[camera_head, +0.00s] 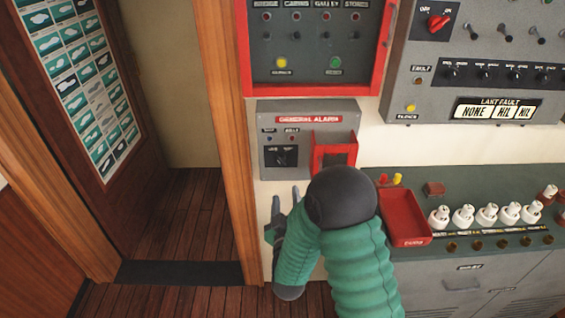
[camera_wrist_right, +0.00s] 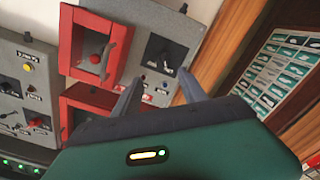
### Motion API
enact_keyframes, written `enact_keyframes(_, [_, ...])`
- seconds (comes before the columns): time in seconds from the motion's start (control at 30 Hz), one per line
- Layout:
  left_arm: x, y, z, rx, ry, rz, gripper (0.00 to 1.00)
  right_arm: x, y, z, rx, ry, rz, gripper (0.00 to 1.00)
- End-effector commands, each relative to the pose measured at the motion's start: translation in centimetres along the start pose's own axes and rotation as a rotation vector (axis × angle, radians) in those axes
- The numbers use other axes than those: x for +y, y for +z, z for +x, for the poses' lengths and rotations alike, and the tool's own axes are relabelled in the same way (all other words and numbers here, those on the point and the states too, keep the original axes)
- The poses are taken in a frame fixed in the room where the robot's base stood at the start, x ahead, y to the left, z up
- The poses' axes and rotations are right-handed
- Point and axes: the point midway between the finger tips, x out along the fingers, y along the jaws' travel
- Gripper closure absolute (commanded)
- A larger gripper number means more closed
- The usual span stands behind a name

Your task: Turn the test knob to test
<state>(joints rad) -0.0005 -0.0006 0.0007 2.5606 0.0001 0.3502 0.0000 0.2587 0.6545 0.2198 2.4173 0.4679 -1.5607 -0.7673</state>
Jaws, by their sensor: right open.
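A grey alarm panel (camera_head: 308,118) with a red title strip hangs on the wall in the head view. A black knob (camera_head: 284,156) sits on its lower left; its markings are too small to read. The knob also shows in the right wrist view (camera_wrist_right: 160,53), just beyond the fingertips and between them. My right gripper (camera_head: 286,196) is open and empty, below the knob in the head view. Its two fingers point up toward the panel and appear apart from the knob. My left gripper is not in view.
A red-framed box (camera_head: 335,150) sits right of the knob; the wrist view shows a red button (camera_wrist_right: 97,58) in it. A red-framed panel (camera_head: 315,92) hangs above. A console with a red tray (camera_head: 405,217) stands right. A wooden door post (camera_head: 228,130) stands left.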

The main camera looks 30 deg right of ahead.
Motion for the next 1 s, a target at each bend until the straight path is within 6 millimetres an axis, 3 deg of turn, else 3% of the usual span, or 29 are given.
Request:
enact_keyframes(0.4, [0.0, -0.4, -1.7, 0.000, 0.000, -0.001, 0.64, -0.2, -0.4, 10.4, 0.002, -0.001, 0.002, 0.50])
enact_keyframes(0.6, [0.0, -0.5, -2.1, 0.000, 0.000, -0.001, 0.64, -0.3, -0.3, 14.5, 0.001, -0.003, 0.004, 0.50])
enact_keyframes(0.77, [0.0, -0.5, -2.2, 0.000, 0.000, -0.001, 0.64, -0.4, -0.3, 15.7, 0.002, -0.005, 0.001, 0.50])
enact_keyframes(1.0, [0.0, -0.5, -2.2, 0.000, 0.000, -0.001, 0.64, -0.5, -0.5, 15.7, 0.003, -0.005, 0.000, 0.50])
